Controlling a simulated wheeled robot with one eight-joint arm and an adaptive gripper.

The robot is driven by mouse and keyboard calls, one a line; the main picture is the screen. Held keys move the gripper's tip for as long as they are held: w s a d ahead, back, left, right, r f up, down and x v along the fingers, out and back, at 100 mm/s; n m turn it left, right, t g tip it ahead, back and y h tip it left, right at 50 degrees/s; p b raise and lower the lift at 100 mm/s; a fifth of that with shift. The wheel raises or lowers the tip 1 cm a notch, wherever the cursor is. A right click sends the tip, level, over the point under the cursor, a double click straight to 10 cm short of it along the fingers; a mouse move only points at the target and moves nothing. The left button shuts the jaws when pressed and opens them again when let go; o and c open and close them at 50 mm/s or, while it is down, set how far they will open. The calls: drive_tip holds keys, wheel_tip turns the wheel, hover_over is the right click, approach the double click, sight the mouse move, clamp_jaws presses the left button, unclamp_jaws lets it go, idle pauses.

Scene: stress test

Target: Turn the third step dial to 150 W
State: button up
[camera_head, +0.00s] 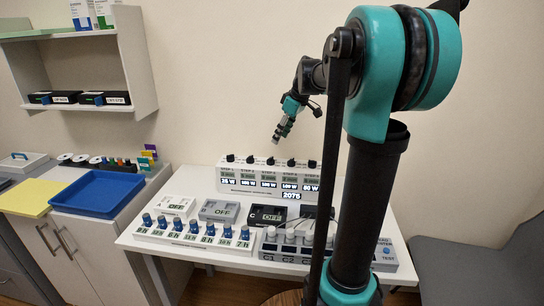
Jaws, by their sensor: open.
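The step panel (245,187) is a white box at the back of the white table, with a row of black dials on top and a small display under each. The third step dial (270,161) is the middle one. Its display (268,184) shows a value in W that is too small to read surely. The leftmost display seems to read 25 W. My gripper (278,138) points down in the air above the panel, slightly right of the third dial in the picture and apart from it. It is open and I see nothing held in it.
On the table (150,245) in front stand a row of blue knobs (193,226), several OFF switch boxes (220,210) and a grey panel with pale knobs (288,236). A blue tray (98,193) lies on the left cabinet. My arm hides the table's right part.

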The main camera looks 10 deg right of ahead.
sight(271, 158)
drive_tip(key=x, duration=1)
drive_tip(key=shift+f, duration=0.35)
clamp_jaws()
